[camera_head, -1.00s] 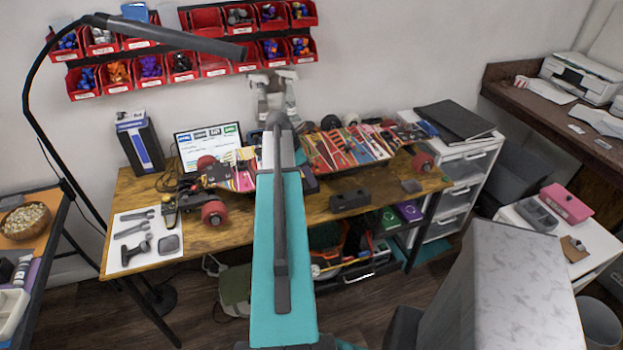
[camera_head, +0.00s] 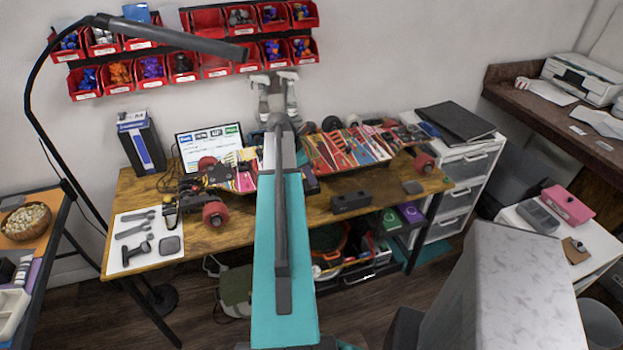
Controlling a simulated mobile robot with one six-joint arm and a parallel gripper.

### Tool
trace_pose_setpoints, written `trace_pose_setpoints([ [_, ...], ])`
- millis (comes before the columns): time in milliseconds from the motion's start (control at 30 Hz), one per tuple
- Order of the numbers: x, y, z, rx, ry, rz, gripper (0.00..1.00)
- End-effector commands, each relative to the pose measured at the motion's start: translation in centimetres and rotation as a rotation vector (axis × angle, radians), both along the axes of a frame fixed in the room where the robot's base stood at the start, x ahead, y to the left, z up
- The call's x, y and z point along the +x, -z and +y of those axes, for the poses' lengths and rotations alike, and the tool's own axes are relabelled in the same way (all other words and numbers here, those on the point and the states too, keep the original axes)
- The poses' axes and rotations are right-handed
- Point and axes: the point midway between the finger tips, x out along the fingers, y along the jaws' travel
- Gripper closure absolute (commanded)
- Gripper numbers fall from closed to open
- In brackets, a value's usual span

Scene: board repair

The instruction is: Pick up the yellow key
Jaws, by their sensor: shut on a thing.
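I cannot make out a yellow key in this view. A small dark item with yellow on it (camera_head: 170,211) lies at the right edge of the white tool sheet, but it is too small to identify. My teal and grey arm reaches up the middle of the picture over the workbench (camera_head: 240,232). My gripper's fingertips do not show, and whatever is between them is hidden.
A skateboard (camera_head: 347,150) with red wheels spans the bench. The white tool sheet (camera_head: 120,258) lies at left, a dark block (camera_head: 351,202) at the front. A lamp (camera_head: 172,38) overhangs the left. Red bins (camera_head: 215,66) hang behind.

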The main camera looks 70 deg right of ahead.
Motion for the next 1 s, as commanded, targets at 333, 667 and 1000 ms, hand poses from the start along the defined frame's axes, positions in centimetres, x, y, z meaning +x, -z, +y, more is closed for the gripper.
trace_pose_setpoints([
  [333,0.0,-1.0,-0.1,-0.003,0.0,0.0,1.0],
  [667,0.1,-3.4,-0.1,-0.002,-0.001,0.0,1.0],
  [1000,-1.5,-3.7,3.3,-0.001,-0.001,0.0,1.0],
])
